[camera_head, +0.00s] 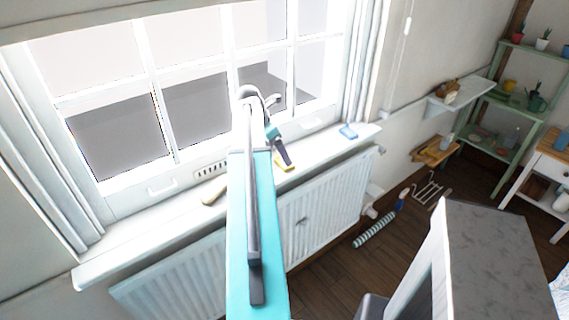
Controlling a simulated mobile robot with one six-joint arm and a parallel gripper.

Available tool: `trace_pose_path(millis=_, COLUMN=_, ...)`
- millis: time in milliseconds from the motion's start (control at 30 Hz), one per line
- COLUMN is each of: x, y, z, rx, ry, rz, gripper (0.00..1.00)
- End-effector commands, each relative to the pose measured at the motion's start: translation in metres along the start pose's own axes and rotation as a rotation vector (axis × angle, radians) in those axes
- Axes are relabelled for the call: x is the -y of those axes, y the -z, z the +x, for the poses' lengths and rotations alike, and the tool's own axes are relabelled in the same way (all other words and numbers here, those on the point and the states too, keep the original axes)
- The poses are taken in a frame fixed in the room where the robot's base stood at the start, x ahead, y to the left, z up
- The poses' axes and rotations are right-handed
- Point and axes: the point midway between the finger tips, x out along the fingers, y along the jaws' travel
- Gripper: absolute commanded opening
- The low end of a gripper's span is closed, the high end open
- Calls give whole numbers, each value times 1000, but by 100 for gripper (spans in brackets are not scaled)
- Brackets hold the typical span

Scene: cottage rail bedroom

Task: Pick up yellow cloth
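The yellow cloth (280,166) is a small yellow patch on the white windowsill (338,149), below the window. My arm reaches over to the sill, and my gripper (287,163) is at its end, pointing down at the cloth. The gripper covers part of the cloth, and I cannot tell whether they touch. The fingers are too small and dark to show whether they are open or shut.
A tan item (213,191) lies to the left, beside my arm. The window (165,100) rises behind the sill, and a white radiator (325,208) is below it.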

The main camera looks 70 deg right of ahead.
Motion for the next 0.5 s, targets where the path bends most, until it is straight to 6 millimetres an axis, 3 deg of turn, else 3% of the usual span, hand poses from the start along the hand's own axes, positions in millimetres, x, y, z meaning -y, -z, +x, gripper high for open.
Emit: trace_pose_path(millis=500, x=1, y=-1, z=40, rx=-1, ry=1, rz=1, gripper=89)
